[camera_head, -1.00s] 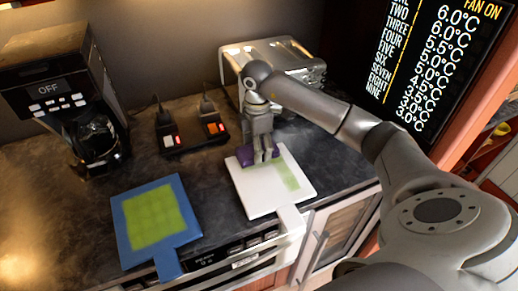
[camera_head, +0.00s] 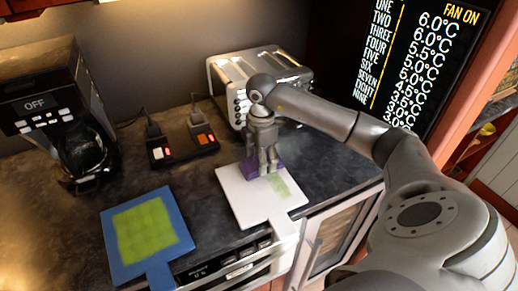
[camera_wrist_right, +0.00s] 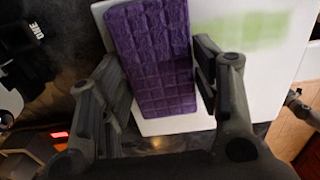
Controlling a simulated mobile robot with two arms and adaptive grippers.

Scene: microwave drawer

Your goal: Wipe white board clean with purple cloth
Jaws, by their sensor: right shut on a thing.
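The white board (camera_head: 243,205) lies flat on the dark counter with its handle toward the front edge. A pale green smear (camera_head: 280,187) remains visible on its right part; the smear also shows in the right wrist view (camera_wrist_right: 240,30). My right gripper (camera_head: 262,170) is shut on the purple cloth (camera_wrist_right: 150,55), a block-like piece with a grid pattern. In the head view the cloth (camera_head: 249,167) is at the board's far edge, left of the smear, partly hidden by the fingers. The right gripper's fingers (camera_wrist_right: 160,85) flank it in the wrist view. My left gripper is not in view.
A blue board (camera_head: 112,262) with a green patch lies to the left. A coffee maker (camera_head: 45,100) stands at the back left, a power strip (camera_head: 183,147) with plugs at the back, and a toaster (camera_head: 225,75) close behind my right gripper.

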